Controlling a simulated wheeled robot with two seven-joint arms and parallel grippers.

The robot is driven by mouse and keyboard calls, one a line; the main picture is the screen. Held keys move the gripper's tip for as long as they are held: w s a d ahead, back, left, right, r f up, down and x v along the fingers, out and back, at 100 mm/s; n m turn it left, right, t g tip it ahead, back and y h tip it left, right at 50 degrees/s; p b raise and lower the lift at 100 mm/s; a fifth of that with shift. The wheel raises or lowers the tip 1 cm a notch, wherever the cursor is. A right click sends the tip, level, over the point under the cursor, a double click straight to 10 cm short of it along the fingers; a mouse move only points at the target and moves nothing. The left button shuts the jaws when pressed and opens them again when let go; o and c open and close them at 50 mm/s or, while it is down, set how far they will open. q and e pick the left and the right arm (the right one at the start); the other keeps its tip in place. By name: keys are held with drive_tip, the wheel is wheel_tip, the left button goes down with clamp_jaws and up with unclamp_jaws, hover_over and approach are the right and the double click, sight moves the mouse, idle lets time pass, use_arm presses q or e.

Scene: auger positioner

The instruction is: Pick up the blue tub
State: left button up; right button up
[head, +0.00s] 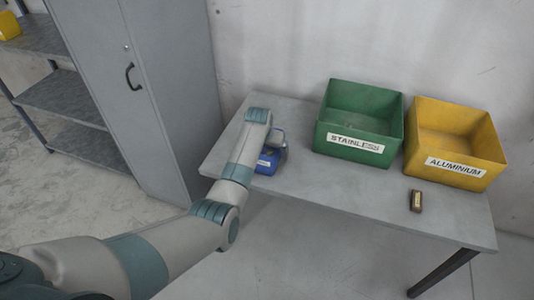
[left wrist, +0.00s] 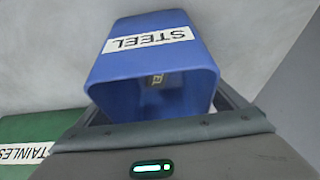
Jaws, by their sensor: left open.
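The blue tub (head: 266,164) stands on the left end of the grey table, mostly hidden behind my left arm and gripper in the head view. My left gripper (head: 277,138) is over the tub. In the left wrist view, the tub (left wrist: 150,62) bears a white STEEL label, and its open mouth faces the camera. A small labelled block shows inside it. The left gripper (left wrist: 163,106) is open, with dark fingers at both sides of the tub's rim. I cannot tell whether they touch it. My right gripper is not in view.
A green STAINLESS bin (head: 357,148) and a yellow ALUMINIUM bin (head: 456,170) stand to the right on the table (head: 330,195). A small brown block (head: 416,201) lies in front of the yellow bin. A grey cabinet (head: 150,80) stands left of the table. The table's front middle is clear.

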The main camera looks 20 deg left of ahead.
use_arm(q)
drive_tip(key=shift+f, duration=0.2)
idle(0.4)
drive_tip(key=c, duration=1.2)
drive_tip(key=shift+r, duration=0.1)
drive_tip(key=shift+r, duration=0.1)
wheel_tip(320, 180, up, 10)
drive_tip(key=shift+r, duration=0.15)
